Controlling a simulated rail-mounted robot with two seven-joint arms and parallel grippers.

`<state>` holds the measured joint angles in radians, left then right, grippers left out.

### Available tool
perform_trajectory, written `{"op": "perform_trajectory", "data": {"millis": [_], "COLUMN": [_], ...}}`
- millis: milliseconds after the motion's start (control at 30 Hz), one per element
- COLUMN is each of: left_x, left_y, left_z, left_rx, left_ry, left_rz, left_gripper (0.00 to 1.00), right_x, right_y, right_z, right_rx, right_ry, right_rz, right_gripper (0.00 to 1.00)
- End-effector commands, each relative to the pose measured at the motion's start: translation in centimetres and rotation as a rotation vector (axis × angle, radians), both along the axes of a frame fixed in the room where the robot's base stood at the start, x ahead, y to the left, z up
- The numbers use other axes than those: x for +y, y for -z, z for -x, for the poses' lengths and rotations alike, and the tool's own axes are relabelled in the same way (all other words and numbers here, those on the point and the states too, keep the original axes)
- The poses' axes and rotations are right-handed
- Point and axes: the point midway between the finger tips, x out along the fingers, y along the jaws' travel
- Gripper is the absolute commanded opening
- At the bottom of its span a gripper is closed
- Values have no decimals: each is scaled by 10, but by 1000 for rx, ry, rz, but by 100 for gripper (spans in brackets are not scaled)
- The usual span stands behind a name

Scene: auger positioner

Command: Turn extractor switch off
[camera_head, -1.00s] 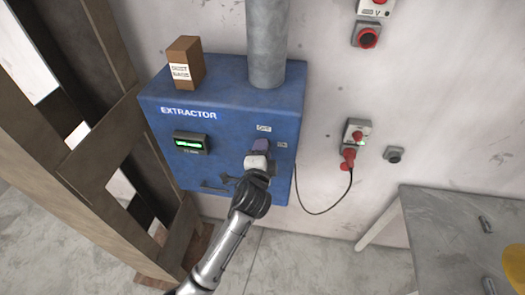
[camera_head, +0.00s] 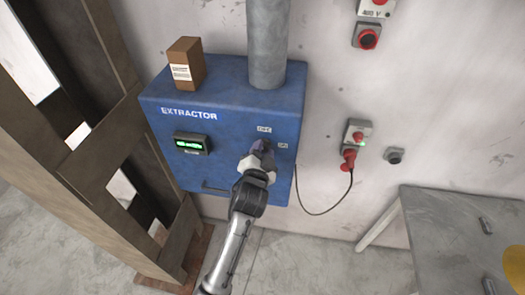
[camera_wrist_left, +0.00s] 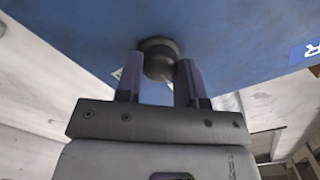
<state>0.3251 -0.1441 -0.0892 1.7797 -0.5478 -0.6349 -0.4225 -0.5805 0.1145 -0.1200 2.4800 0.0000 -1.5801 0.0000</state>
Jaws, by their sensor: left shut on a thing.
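The blue extractor box (camera_head: 222,120) is mounted against the wall, with a lit green display (camera_head: 190,143) at the left of its front. My left gripper (camera_head: 262,148) is at the right side of that front, just below the OFF label (camera_head: 264,129) and left of the ON label (camera_head: 282,146). In the head view the gripper hides the switch. The left wrist view shows the round dark switch knob (camera_wrist_left: 159,58) between the two fingers (camera_wrist_left: 160,76), which are shut on it. The knob's pointing direction is not clear. My right gripper is not in view.
A brown carton (camera_head: 186,64) and a grey duct (camera_head: 267,45) stand on top of the box. A red plug (camera_head: 348,158) with a black cable is on the wall to the right. A grey table (camera_head: 460,235) is at lower right, and a wooden frame (camera_head: 100,180) at left.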

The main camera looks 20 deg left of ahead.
Motion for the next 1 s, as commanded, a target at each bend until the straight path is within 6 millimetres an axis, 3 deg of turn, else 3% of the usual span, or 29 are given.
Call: {"op": "perform_trajectory", "data": {"millis": [467,500,700,1000], "left_x": [0,0,0,0], "left_y": [0,0,0,0], "left_z": [0,0,0,1], "left_rx": [-1,-1,-1,-2], "left_ry": [0,0,0,-1], "left_rz": [12,12,11,11], "left_gripper": [12,38,57,61], "right_x": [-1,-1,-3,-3], "right_y": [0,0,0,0], "right_z": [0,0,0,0], "right_rx": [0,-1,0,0], "right_ry": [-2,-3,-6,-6], "right_rz": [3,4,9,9], "right_gripper": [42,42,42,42]}}
